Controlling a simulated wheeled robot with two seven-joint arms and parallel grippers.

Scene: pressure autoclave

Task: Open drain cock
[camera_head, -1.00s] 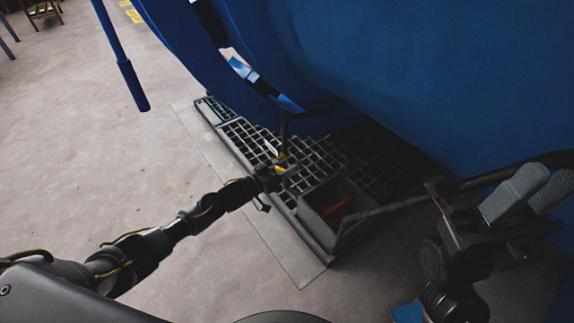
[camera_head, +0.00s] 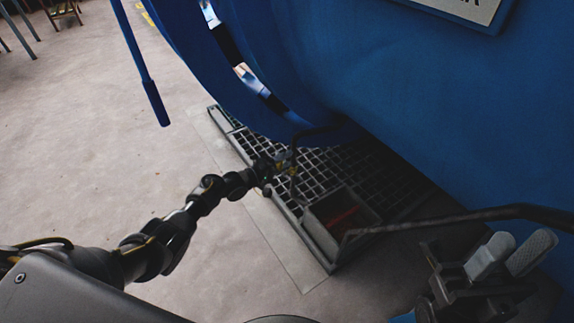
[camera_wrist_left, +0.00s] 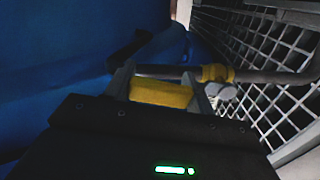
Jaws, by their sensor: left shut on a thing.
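The drain cock has a yellow handle (camera_wrist_left: 160,93) and a yellow fitting (camera_wrist_left: 217,73) on a thin dark pipe under the blue autoclave, seen in the left wrist view. In the head view the cock is small and dark, beside the pipe just above the floor grating. My left gripper (camera_head: 284,163) is there, with its two fingers closed on either side of the yellow handle. The gripper's body hides the near side of the handle. My right gripper (camera_head: 512,252) is at the lower right, with its grey fingers apart and nothing between them.
The blue autoclave vessel (camera_head: 400,90) fills the upper right. A metal floor grating (camera_head: 315,165) lies below it, with an open grey box (camera_head: 315,223) holding something red. A dark bent pipe (camera_head: 450,217) passes near my right gripper. Open floor (camera_head: 110,130) lies to the left.

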